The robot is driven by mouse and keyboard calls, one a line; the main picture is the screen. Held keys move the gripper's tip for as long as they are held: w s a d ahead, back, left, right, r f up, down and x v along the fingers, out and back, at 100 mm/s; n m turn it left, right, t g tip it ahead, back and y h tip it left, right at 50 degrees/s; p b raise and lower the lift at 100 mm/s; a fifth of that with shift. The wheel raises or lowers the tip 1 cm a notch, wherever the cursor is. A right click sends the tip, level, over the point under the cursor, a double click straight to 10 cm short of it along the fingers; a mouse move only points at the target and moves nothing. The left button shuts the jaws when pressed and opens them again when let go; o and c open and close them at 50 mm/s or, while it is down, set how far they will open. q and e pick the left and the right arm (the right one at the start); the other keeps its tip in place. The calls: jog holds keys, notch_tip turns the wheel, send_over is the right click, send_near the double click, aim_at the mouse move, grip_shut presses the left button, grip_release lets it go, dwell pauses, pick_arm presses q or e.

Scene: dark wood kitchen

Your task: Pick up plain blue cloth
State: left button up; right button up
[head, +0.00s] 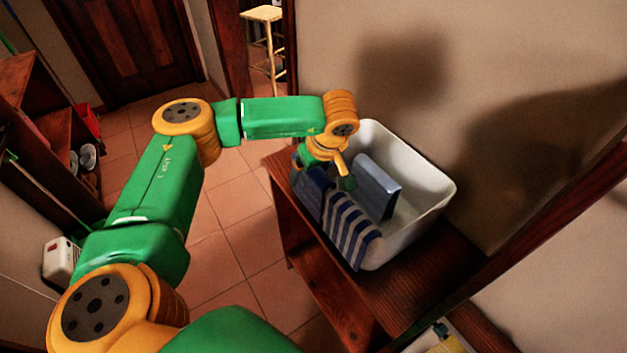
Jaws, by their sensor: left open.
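The blue and white striped cloth (350,232) hangs over the basin's near rim. A darker blue cloth (307,192) hangs over the same rim to its left, partly hidden by my arm. My left gripper (341,174) is open, pointing down over the basin just left of the plain blue cloth. Whether its fingers touch any cloth cannot be told. My right gripper is out of view.
The basin stands on a dark wooden bench (400,285) against the wall. A pale stool (262,15) stands beyond the doorway at the back. Wooden shelves (30,130) line the left side. The tiled floor (225,215) between is clear.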

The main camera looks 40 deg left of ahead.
pick_arm(q)
jog(key=shift+s, duration=0.1)
jog(key=shift+f, duration=0.2)
dwell(0.4)
grip_shut()
